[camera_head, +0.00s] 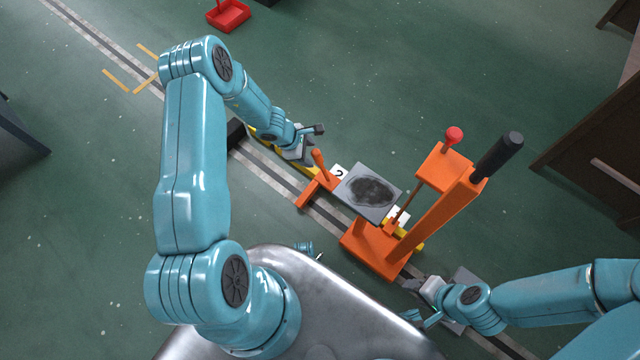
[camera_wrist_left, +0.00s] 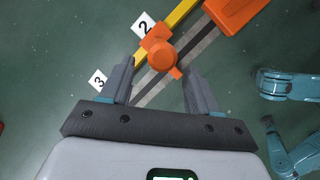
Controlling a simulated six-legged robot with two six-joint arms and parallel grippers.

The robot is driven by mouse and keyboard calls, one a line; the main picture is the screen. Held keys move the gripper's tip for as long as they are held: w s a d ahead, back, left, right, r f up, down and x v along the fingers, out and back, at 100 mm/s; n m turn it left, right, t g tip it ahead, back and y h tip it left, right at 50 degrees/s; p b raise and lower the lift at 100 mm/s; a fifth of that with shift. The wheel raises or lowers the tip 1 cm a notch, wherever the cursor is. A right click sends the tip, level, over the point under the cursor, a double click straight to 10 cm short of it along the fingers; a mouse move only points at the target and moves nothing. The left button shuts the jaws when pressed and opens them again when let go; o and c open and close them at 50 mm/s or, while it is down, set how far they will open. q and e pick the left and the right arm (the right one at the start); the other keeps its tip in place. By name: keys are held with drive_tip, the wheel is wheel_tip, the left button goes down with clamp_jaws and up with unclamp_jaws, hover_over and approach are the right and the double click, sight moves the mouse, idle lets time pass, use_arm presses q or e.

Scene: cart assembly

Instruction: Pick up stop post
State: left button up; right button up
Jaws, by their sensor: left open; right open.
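The stop post appears to be the short orange post (camera_head: 319,162) with a rounded top, standing on the floor track near the number 2 plate. In the left wrist view its round orange top (camera_wrist_left: 162,52) lies between and slightly beyond my open left fingers (camera_wrist_left: 160,70), with nothing gripped. In the head view my left gripper (camera_head: 306,143) is just above and left of the post; the wrist partly hides it. My right gripper (camera_head: 420,292) is open and empty, low beside the front end of the large orange stand.
A large orange stand (camera_head: 372,247) with a red-knobbed lever (camera_head: 453,136) and black handle (camera_head: 500,155) stands right of the post. A grey plate (camera_head: 372,191) with a dark patch lies between them. A red tray (camera_head: 229,14) sits far back.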

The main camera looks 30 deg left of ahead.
use_arm(q)
drive_tip(key=x, duration=0.5)
drive_tip(key=shift+w+d+b, duration=0.3)
drive_tip(key=shift+b, duration=0.05)
clamp_jaws()
drive_tip(key=shift+r, duration=0.15)
idle(0.9)
